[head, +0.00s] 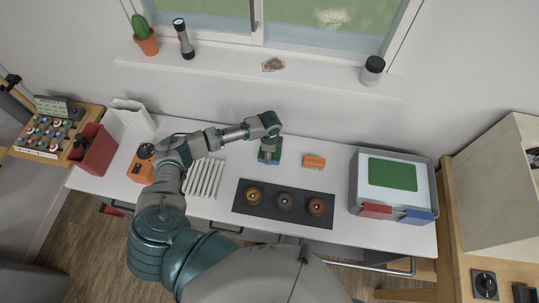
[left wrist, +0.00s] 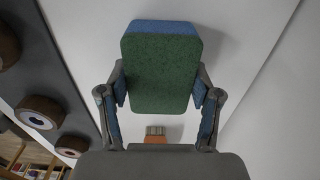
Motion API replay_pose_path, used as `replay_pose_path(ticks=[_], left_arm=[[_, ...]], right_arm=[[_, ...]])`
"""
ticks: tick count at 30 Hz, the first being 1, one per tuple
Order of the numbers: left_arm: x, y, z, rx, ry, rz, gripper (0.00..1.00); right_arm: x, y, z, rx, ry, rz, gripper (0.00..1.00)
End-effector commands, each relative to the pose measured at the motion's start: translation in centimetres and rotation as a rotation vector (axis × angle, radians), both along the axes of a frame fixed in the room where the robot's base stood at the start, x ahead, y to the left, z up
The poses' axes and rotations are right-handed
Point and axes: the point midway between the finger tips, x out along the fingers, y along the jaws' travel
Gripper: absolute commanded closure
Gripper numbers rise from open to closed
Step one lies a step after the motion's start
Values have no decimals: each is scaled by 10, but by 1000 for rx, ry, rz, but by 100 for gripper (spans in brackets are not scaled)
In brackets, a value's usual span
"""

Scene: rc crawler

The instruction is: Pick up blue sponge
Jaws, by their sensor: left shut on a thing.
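The blue sponge (left wrist: 162,27) has a green scouring side (left wrist: 160,75) that faces the left wrist camera, with its blue part along the top edge. My left gripper (left wrist: 160,95) is shut on the sponge, with one finger on each side of it. In the head view my left gripper (head: 268,143) is over the middle of the white table, and the sponge (head: 269,156) shows just below it. I cannot tell whether the sponge touches the table. My right gripper is not in view.
An orange block (head: 314,162) lies just right of the sponge. A dark mat (head: 262,208) with three round pieces lies in front. A grey box (head: 357,190) with a green pad stands at right. White slats (head: 206,179) and a red bin (head: 95,150) are at left.

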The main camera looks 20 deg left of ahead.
Motion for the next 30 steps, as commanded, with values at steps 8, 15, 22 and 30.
replay_pose_path(ticks=[8, 15, 22, 30], left_arm=[[-1, -1, 3, 6, 4, 0, 49], [0, 2, 32, 1, -1, 0, 50], [-35, -30, 38, 0, 2, -5, 50], [-77, -71, 44, 1, 2, -5, 50]], right_arm=[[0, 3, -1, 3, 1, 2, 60], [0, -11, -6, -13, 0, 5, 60], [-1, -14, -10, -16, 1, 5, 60], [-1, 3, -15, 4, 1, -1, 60]])
